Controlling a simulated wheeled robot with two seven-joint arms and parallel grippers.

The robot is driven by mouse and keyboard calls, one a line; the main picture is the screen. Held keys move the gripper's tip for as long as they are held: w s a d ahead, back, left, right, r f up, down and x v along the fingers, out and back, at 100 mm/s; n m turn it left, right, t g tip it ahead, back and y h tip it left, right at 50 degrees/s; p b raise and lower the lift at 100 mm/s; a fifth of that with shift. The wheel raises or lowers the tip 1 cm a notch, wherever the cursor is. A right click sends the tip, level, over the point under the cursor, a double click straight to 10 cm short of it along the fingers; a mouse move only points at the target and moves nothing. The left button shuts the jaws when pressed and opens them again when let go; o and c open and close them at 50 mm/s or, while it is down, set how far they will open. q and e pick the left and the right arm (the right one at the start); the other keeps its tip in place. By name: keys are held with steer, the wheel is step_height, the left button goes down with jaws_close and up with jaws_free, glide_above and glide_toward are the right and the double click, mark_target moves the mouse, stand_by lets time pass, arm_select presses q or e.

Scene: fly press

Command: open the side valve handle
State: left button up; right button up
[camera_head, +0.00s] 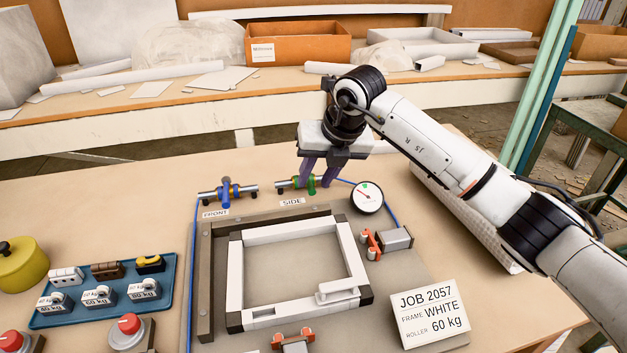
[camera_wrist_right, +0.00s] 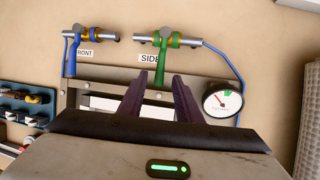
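The side valve (camera_head: 294,183) is a grey pipe fitting behind its SIDE label, with a green collar and a green handle (camera_wrist_right: 160,66). In the wrist view the handle points down the picture, across the pipe. My right gripper (camera_head: 316,178) has dark purple fingers that reach down at the side valve. In the right wrist view the fingertips (camera_wrist_right: 157,80) stand apart, with the green handle's lower end seen between them. I see no clear contact, and the depth between them is hard to tell. My left gripper is not in view.
The front valve (camera_head: 226,193) with a blue handle stands to the left. A round gauge (camera_head: 367,197) and blue hose are close on the right. Nearer are the white frame (camera_head: 236,270), a job card (camera_head: 430,314) and a blue weight tray (camera_head: 110,318).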

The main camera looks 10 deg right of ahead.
steer(key=shift+x, duration=0.95)
steer(key=shift+c, duration=0.4)
jaws_close()
steer(key=shift+d, duration=0.1)
